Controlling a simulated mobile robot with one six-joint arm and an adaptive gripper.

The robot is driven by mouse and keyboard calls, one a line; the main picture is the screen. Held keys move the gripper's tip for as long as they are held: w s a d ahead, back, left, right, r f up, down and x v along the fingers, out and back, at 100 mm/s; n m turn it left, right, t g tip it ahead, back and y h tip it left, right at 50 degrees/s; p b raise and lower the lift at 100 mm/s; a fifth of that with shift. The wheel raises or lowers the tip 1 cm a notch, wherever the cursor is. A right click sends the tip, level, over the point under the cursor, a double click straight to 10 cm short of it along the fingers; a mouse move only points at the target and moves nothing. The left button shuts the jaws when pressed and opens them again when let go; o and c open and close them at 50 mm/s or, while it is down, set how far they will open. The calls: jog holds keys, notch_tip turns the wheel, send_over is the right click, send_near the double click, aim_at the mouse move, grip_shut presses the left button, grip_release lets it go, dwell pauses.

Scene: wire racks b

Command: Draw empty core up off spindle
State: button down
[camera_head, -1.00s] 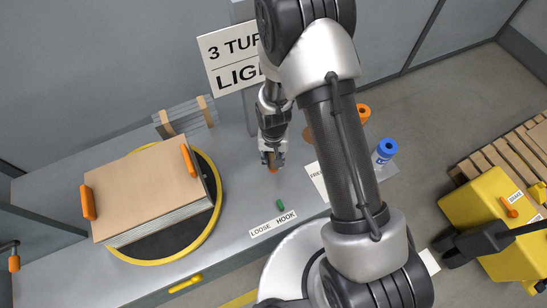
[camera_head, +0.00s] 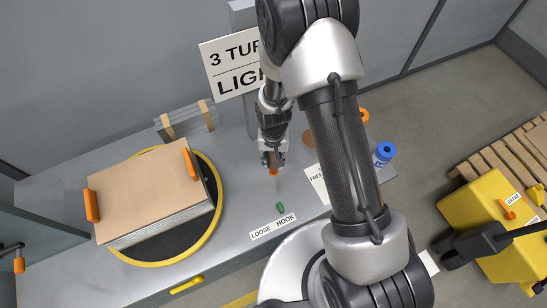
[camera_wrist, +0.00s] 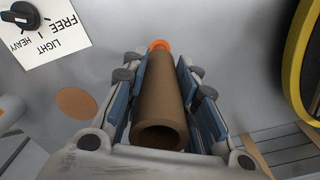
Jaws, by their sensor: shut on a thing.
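The empty core is a brown hollow tube (camera_wrist: 158,95), seen lengthwise in the wrist view with its open end towards the camera. My gripper (camera_head: 272,160) is shut around the core's sides, its blue-grey pads on both sides of it. An orange piece (camera_wrist: 160,45), likely the spindle or its foot, shows at the core's far end. In the head view this orange piece (camera_head: 273,171) shows just below the fingertips, on the grey bench (camera_head: 235,185). I cannot tell how much of the spindle is still inside the core.
A boarded stack (camera_head: 145,190) with orange clips sits on a yellow-rimmed disc (camera_head: 213,225) at left. A blue-topped spool (camera_head: 384,153) stands at right. A green peg (camera_head: 280,207) lies by the LOOSE HOOK label (camera_head: 273,226). A sign (camera_head: 231,62) stands behind my gripper.

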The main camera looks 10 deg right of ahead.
jog(key=shift+r, duration=0.35)
notch_tip(320, 180, up, 4)
jog(key=p, duration=0.3)
dwell(0.4)
